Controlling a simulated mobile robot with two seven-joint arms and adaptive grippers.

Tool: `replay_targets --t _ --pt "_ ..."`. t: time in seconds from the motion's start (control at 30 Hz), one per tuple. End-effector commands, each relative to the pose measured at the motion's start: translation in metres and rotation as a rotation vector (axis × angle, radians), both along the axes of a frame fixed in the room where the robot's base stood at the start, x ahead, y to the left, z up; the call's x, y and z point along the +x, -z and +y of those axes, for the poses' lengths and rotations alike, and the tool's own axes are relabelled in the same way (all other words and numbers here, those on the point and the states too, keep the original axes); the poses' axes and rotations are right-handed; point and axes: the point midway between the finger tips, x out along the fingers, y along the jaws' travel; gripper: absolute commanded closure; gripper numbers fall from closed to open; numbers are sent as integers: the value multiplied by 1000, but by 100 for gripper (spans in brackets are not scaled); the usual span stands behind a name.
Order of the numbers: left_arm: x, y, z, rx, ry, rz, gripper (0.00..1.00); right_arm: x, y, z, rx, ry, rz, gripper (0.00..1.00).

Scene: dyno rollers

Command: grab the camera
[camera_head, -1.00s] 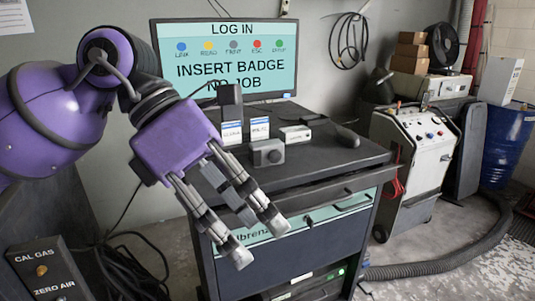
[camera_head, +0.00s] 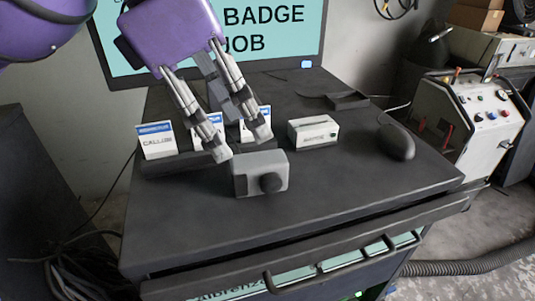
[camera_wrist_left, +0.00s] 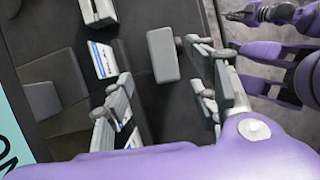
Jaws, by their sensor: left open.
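The camera (camera_head: 250,178) is a small grey box with a dark round lens. It sits on the dark top of the cart, near the front edge, and shows in the left wrist view (camera_wrist_left: 162,60) as a grey block. My left gripper (camera_head: 241,143) is open and empty, reaching down from the upper left. In the head view its fingertips are just above and behind the camera. In the left wrist view the camera lies beyond the open fingers (camera_wrist_left: 160,98), apart from them. My right gripper (camera_wrist_left: 268,20) shows partly at the upper right there; its jaw state is unclear.
Cards (camera_head: 156,142) stand in a dark holder behind and left of the camera. A white box (camera_head: 313,134) and a dark mouse (camera_head: 397,142) are to its right. A monitor (camera_head: 285,35) stands behind.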

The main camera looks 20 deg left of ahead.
Motion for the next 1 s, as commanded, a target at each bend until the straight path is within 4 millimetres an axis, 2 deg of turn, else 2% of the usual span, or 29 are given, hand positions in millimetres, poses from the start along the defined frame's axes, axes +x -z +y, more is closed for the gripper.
replay_targets --t 0.13,0.27,0.5,0.77,0.87,1.0 --pt "3 18 -6 1 1 4 47 -14 7 -2 -3 4 28 100" --pt "6 31 -13 1 2 4 47 -20 8 -4 -5 5 38 100" --pt "13 61 -25 0 2 3 47 -8 -1 -3 -3 3 13 100" --pt "14 65 -26 0 0 1 47 0 -5 -1 -2 -1 -3 100" --pt "14 65 -26 0 0 1 56 0 -5 -1 -2 -1 -3 100" --pt "14 65 -26 0 0 1 74 -1 -4 -1 -2 -1 -1 100"
